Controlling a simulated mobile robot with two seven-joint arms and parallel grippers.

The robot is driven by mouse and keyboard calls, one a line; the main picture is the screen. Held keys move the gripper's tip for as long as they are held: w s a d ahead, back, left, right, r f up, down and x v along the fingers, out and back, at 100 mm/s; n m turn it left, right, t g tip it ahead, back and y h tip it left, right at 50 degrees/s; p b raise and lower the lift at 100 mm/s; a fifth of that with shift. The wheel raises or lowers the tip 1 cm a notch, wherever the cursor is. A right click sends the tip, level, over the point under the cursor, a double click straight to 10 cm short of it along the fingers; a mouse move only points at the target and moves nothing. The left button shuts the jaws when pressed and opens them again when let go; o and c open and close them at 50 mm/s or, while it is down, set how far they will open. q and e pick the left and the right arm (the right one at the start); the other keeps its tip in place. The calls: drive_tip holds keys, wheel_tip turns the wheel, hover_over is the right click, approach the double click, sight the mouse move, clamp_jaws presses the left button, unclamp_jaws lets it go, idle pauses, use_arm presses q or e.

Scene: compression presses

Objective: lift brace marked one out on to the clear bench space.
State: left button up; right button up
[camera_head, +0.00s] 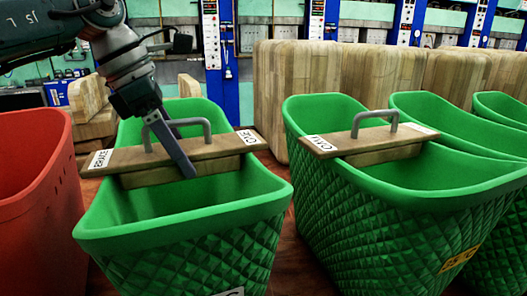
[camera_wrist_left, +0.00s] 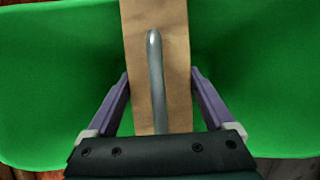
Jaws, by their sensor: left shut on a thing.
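The wooden brace (camera_head: 215,149) has a grey bar handle and white labels reading "BRACE" and "ONE". It lies across the near-left green basket (camera_head: 180,238), level with its rim; I cannot tell whether it touches the rim. My left gripper (camera_head: 180,148) comes down from above and is shut on this brace. In the left wrist view, the gripper (camera_wrist_left: 160,84) has one finger on each side of the brace's board (camera_wrist_left: 136,60), with the handle (camera_wrist_left: 156,80) between them. The far finger is partly hidden in the head view. My right gripper is not in view.
A second labelled brace (camera_head: 372,143) with a handle spans the green basket (camera_head: 390,215) to the right. More green baskets (camera_head: 460,120) stand beyond it. A red bin (camera_head: 38,200) is at the left. Large wooden blocks (camera_head: 300,90) stand behind. No clear bench space is evident.

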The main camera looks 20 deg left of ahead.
use_arm(q)
clamp_jaws()
drive_tip(key=shift+r, duration=0.1)
idle(0.4)
wheel_tip(320, 180, up, 28)
drive_tip(key=p, duration=2.6)
